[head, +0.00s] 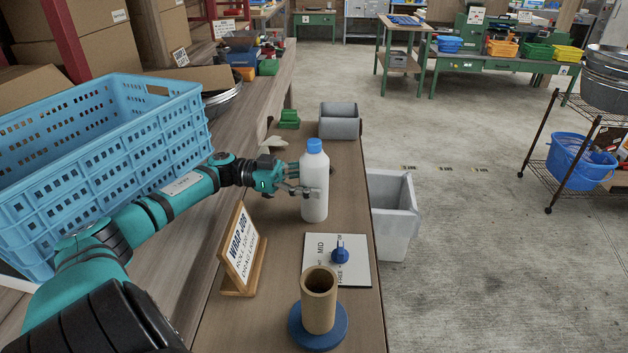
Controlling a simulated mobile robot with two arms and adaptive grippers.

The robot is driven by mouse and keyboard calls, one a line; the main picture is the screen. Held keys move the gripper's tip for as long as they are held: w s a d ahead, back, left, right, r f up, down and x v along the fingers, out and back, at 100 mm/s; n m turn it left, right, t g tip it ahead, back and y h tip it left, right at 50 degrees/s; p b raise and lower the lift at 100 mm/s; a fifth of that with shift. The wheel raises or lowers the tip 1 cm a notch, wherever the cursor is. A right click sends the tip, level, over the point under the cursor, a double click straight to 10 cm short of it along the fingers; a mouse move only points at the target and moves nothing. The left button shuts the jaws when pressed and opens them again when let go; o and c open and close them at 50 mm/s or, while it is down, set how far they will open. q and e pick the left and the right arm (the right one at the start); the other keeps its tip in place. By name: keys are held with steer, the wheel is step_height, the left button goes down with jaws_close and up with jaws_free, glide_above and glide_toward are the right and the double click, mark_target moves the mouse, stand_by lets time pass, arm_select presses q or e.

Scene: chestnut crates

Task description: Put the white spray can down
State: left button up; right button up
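The white spray can (315,203) with a blue cap is upright over the narrow wooden bench (285,240). My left gripper (300,180) reaches it from the left at mid-height, with its fingers against the can's body and closed on it. The far finger is partly hidden. I cannot tell whether the can's base touches the bench top or hangs slightly above it. My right gripper is out of view.
A sign stand (240,250), a white board with a blue knob (355,268) and a cardboard tube on a blue base (319,300) stand nearer. A blue crate (150,150) is left, a grey bin (393,225) right.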

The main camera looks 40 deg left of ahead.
arm_select(q)
steer(key=o, duration=0.3)
steer(key=shift+r, duration=0.1)
steer(key=b+v, duration=0.1)
steer(key=v, duration=0.6)
steer(key=shift+s+a+r, duration=0.1)
steer(key=shift+s+a, duration=0.05)
steer(key=shift+a, duration=0.1)
